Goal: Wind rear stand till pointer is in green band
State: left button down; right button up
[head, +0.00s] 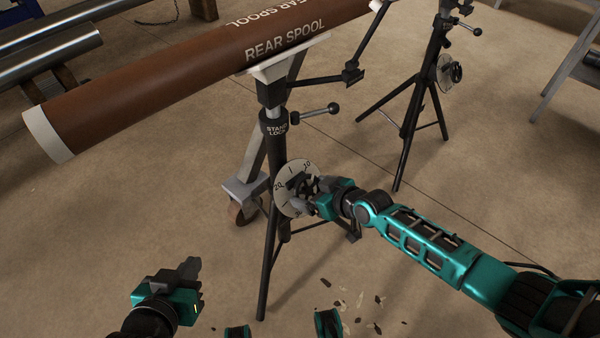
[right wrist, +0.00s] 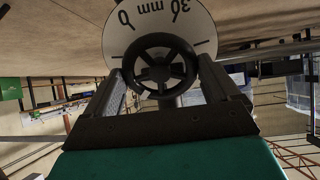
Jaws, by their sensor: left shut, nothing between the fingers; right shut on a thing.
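My right gripper (head: 308,187) is at the dial's front, shut on the black handwheel (right wrist: 160,68), with one finger on each side of the rim in the right wrist view. That view shows the dial (right wrist: 200,25) upside down with "30 mm" and "0". I cannot make out the pointer or a green band. My left gripper (head: 188,270) is shut and empty, low at the left, apart from the stand.
A stand lock lever (head: 320,110) sticks out right of the column. Another tripod stand (head: 425,90) with its own dial (head: 449,72) stands at the back right. Grey pipes (head: 50,60) lie at the upper left. Small brown flakes lie on the floor below the stand.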

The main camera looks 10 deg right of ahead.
jog(key=o, duration=0.7)
jog(key=shift+m, duration=0.7)
jog(key=shift+o, duration=0.9)
jog(key=p+v, duration=0.4)
jog(key=v, duration=0.2)
jog(key=shift+p, duration=0.35)
